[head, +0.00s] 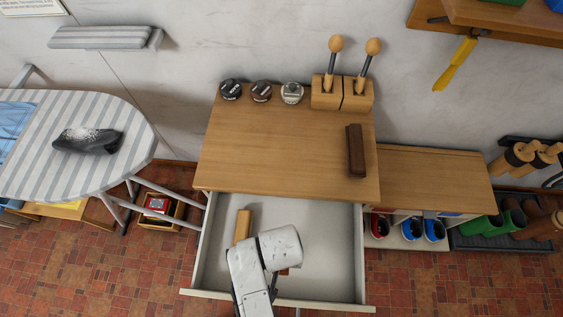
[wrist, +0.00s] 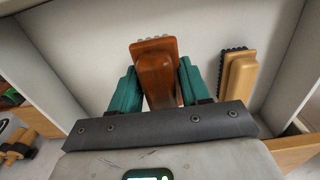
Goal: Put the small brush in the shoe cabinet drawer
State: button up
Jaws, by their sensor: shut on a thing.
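My gripper (wrist: 158,84) has its teal fingers closed on both sides of a reddish-brown brush (wrist: 156,62), with pale bristles at its far edge. In the head view my white wrist hides most of this brush; a small bit (head: 284,272) shows. The held brush is over the inside of the open shoe cabinet drawer (head: 330,235); I cannot tell whether it touches the floor. A light wooden brush with dark bristles lies in the drawer at the left in the head view (head: 243,226), and at the right in the wrist view (wrist: 238,75).
A dark brown brush (head: 356,150) lies on the right of the cabinet top (head: 280,150). Several polish tins (head: 262,91) and a wooden block with two handled tools (head: 342,94) stand at the back. The drawer's right half is clear. An ironing board (head: 80,150) stands left.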

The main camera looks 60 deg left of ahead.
jog(key=a+f, duration=0.1)
jog(key=w+f, duration=0.1)
jog(key=a+f, duration=0.1)
jog(key=shift+w+a+f, duration=0.35)
jog(key=shift+f, duration=0.05)
jog(key=shift+w+a+f+b, duration=0.1)
jog(key=shift+f+b, duration=0.25)
jog(key=shift+f, duration=1.25)
jog(key=shift+f, duration=0.2)
jog(key=o, duration=1.1)
jog(key=shift+r, duration=0.2)
notch_tip(320, 180, up, 12)
jog(key=shift+p, duration=0.3)
